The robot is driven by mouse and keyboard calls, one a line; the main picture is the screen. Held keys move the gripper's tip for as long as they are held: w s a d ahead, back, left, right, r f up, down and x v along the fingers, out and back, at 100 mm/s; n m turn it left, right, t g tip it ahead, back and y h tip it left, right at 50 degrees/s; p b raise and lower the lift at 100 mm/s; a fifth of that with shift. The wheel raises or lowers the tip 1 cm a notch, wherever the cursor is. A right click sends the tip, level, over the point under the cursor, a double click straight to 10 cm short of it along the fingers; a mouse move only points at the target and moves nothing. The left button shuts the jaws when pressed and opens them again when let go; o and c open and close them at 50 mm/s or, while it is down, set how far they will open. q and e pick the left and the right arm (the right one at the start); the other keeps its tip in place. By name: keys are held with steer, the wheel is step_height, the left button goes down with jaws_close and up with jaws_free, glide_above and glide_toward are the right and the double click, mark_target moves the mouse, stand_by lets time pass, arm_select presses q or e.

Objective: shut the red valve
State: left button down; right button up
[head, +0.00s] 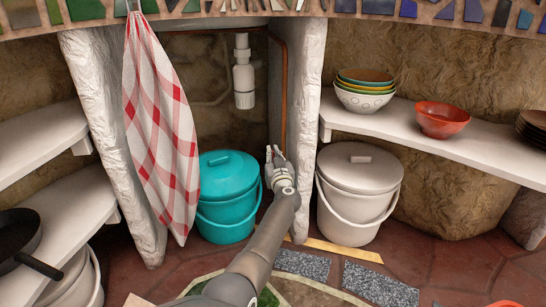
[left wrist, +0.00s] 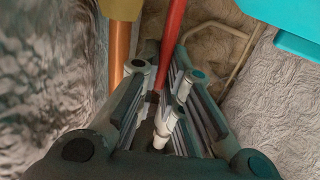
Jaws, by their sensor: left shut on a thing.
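The red valve shows in the left wrist view as a long red handle (left wrist: 172,38) that runs down between the fingers of my left gripper (left wrist: 163,88). The fingers are closed around the lower part of the handle. In the head view my left gripper (head: 274,153) is inside the niche under the counter, by the right-hand white post and the copper pipe. The valve cannot be made out there, behind the gripper. The valve's body is not clear in either view. My right gripper is not in view.
A copper pipe (head: 284,95) runs down beside the right white post (head: 305,100). A turquoise bin (head: 222,215) stands left of my arm, a white bin (head: 350,210) to its right. A checked towel (head: 160,120) hangs at left. A white drain trap (head: 243,78) hangs above.

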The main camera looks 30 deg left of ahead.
arm_select(q)
steer(key=shift+s+d+f+t+y+b, duration=0.45)
steer(key=shift+t+y+b, duration=0.3)
steer(key=shift+b, duration=0.8)
steer(key=shift+s+d+f+t+y+b, duration=0.35)
steer(key=shift+s+t+y+b, duration=0.2)
steer(key=shift+t+b, duration=0.7)
steer(key=shift+s+d+f+t+y+b, duration=0.3)
steer(key=shift+s+d+t+y+b, duration=0.25)
steer(key=shift+b, duration=1.25)
steer(key=shift+a+t+y, duration=0.1)
steer(key=shift+t+y, duration=0.15)
steer(key=c, duration=1.8)
jaws_free()
steer(key=shift+c, duration=0.2)
steer(key=v, duration=0.7)
steer(key=shift+s+f, duration=0.15)
steer(key=shift+f, duration=0.05)
